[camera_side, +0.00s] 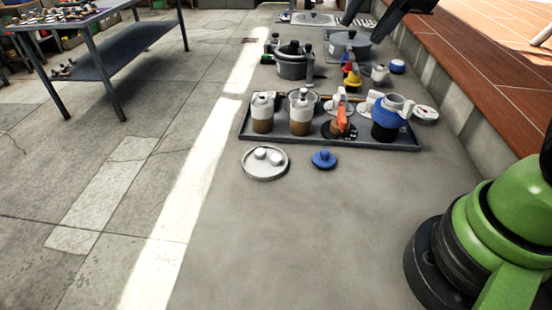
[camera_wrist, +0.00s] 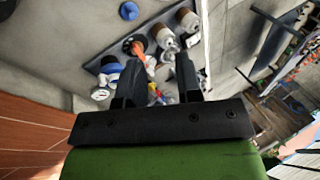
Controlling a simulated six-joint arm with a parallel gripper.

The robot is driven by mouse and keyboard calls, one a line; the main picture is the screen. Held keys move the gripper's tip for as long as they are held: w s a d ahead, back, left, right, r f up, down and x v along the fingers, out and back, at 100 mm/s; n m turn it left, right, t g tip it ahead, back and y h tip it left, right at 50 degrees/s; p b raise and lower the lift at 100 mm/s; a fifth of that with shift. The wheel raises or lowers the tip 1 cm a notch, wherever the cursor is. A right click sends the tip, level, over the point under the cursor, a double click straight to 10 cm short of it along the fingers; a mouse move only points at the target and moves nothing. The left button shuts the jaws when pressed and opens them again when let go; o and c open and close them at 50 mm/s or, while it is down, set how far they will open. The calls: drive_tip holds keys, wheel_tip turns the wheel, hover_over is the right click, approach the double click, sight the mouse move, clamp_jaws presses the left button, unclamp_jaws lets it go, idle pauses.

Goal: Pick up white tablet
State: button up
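The dish (camera_side: 265,175) rests on the grey ledge in front of the tray. I do not see the dish or tablets in the wrist view. My gripper (camera_wrist: 158,60) shows two dark fingers spread apart with nothing held between them. Dark parts at the top edge of the side view look like my gripper, high and far from the dish.
A dark tray (camera_side: 345,143) holds brown-and-white jars (camera_side: 263,113), an orange-handled item (camera_side: 341,121) and a blue-and-white container (camera_side: 390,122). A blue knobbed lid (camera_side: 324,159) lies right of the dish. A grey pot (camera_side: 292,68) stands behind. The near ledge is clear.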

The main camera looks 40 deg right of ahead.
drive_tip(key=w+a+f+m+g, duration=0.1)
drive_tip(key=w+f+m+g, duration=0.1)
drive_tip(key=w+f+m, duration=0.3)
drive_tip(key=m+g+h, duration=0.2)
drive_tip(key=m+g, duration=0.1)
drive_tip(key=m, duration=0.4)
hover_over(276, 158)
wheel_tip(276, 158, down, 19)
drive_tip(key=shift+s+f, duration=0.1)
drive_tip(key=shift+f, duration=3.05)
clamp_jaws()
